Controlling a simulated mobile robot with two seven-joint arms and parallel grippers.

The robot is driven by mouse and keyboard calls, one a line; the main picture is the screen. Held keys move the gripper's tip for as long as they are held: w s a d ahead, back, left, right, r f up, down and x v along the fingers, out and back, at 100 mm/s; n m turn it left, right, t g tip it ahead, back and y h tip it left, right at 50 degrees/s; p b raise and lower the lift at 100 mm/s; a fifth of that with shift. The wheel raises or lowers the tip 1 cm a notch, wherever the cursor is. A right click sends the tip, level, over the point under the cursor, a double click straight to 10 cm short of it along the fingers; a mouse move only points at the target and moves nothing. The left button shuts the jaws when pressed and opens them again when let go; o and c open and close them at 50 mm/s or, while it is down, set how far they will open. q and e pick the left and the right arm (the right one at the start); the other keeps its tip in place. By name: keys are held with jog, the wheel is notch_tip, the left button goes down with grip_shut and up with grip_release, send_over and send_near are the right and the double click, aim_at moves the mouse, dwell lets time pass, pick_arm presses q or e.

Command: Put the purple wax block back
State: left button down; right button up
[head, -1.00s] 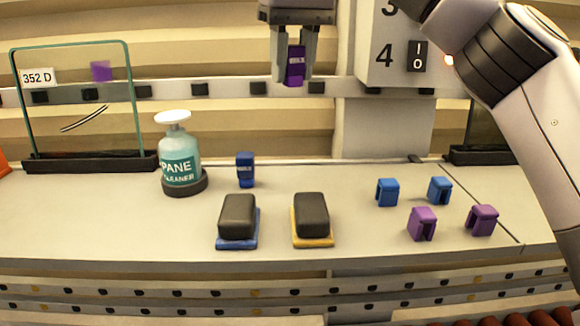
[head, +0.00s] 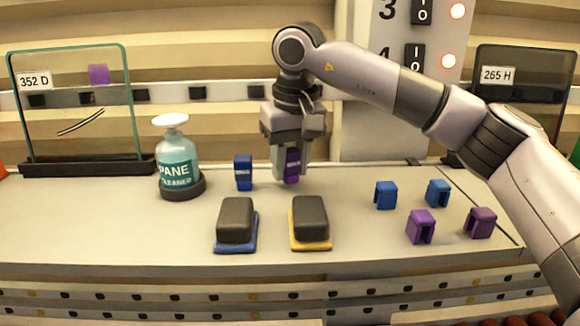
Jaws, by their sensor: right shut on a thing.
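The purple wax block (head: 292,166) is a small upright block with a pale label, in the head view at the back middle of the bench. My right gripper (head: 291,172) is shut on it from above. The block's lower end is at or just above the bench top; I cannot tell if it touches. A similar blue block (head: 243,172) stands upright to its left. My left gripper is not in view.
Two dark pads, one on a blue base (head: 236,222) and one on a yellow base (head: 310,220), lie in front. A pane cleaner bottle (head: 178,165) stands left. Blue clips (head: 386,195) and purple clips (head: 420,227) stand right. Glass panes (head: 75,110) stand at both sides.

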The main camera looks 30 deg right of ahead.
jog(key=shift+f, duration=0.6)
jog(key=o, duration=1)
jog(key=shift+o, duration=0.2)
notch_tip(320, 180, up, 12)
jog(key=s, duration=0.2)
